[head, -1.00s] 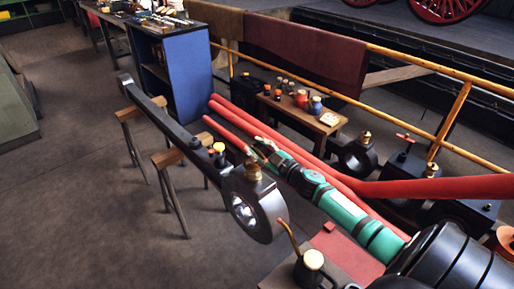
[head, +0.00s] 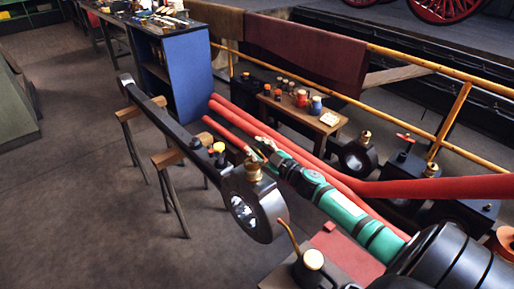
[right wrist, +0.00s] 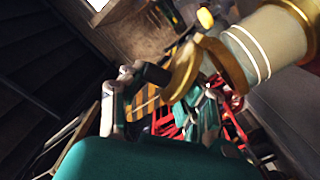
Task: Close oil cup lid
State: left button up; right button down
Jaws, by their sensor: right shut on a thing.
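The brass oil cup (head: 253,172) stands upright on the big end of a black rod in the head view. In the right wrist view the cup (right wrist: 265,45) is large at the upper right, with pale rings around its body. Its round brass lid (right wrist: 182,70) shows edge-on, tilted up and apart from the cup's rim. My right gripper (head: 262,147) is just above and behind the cup in the head view. In the right wrist view its fingers (right wrist: 172,92) are closed in at the lid's edge; the exact contact is hard to see. My left gripper is out of view.
The black rod (head: 165,120) lies across wooden trestles (head: 170,160). Red pipe-like lengths (head: 440,187) run behind and beside my right arm. A small wooden table (head: 325,125) with jars and an oil can (head: 312,262) stand nearby. The floor at left is clear.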

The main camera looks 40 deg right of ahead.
jog(key=shift+d+r, duration=0.2)
jog(key=shift+d, duration=0.1)
jog(key=c, duration=1.3)
grip_release()
jog(key=shift+o, duration=0.8)
jog(key=shift+f, duration=0.15)
jog(key=shift+s+a, duration=0.1)
jog(key=shift+s, duration=0.15)
jog(key=s+d, duration=0.1)
jog(key=s, duration=1)
jog(key=shift+s, duration=0.3)
jog(key=shift+d, duration=0.1)
jog(key=shift+c, duration=0.2)
